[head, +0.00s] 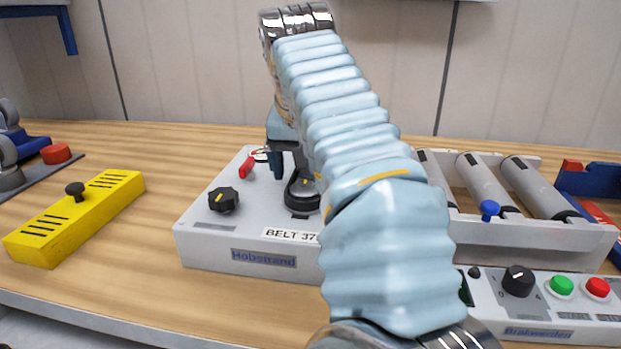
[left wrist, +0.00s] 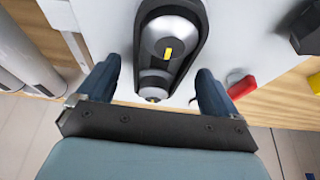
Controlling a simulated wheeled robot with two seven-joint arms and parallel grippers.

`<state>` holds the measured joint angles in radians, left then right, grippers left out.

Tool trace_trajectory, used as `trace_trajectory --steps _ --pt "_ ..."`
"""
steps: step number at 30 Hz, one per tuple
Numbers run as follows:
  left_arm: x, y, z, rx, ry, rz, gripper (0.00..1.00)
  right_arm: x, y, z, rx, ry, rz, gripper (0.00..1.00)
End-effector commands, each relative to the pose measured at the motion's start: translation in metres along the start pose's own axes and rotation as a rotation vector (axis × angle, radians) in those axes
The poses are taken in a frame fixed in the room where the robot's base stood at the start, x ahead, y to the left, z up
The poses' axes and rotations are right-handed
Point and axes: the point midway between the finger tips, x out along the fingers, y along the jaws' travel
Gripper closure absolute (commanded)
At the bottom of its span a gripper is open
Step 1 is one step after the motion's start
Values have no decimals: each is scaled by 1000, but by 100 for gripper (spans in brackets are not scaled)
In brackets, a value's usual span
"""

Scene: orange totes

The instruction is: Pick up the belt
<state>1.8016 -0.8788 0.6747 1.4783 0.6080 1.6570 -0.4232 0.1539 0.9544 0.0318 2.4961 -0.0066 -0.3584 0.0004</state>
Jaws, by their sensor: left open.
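The belt (head: 297,207) is a black loop around two grey pulleys on top of a pale machine (head: 205,243) labelled "BELT 37"; my arm hides part of it in the head view. In the left wrist view the belt (left wrist: 138,56) runs lengthwise ahead of the jaws, around a large pulley with a yellow mark (left wrist: 167,48) and a smaller one. My left gripper (left wrist: 158,72) is open and empty. Its dark blue fingers stand on either side of the belt at the small-pulley end, apart from it. In the head view the left gripper (head: 282,162) shows partly, above the machine.
A red lever (head: 248,167) and a black knob (head: 224,200) are left of the belt. A roller unit (head: 549,229) with a blue knob (head: 489,208) stands at right, behind a control box (head: 541,305). A yellow block (head: 95,217) lies at left. Wood between it and the machine is clear.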

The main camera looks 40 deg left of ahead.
Motion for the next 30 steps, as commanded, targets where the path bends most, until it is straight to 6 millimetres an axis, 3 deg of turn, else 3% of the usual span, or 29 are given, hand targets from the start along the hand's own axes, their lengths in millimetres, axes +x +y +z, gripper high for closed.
trace_trajectory --steps 7,19,30 --pt "3 0 0 1 1 1 6 0 0 0 0 0 0 29" --pt "2 0 0 1 0 1 66 0 0 0 0 0 0 29" --pt "-4 0 -3 4 1 1 67 0 0 0 0 0 0 29"
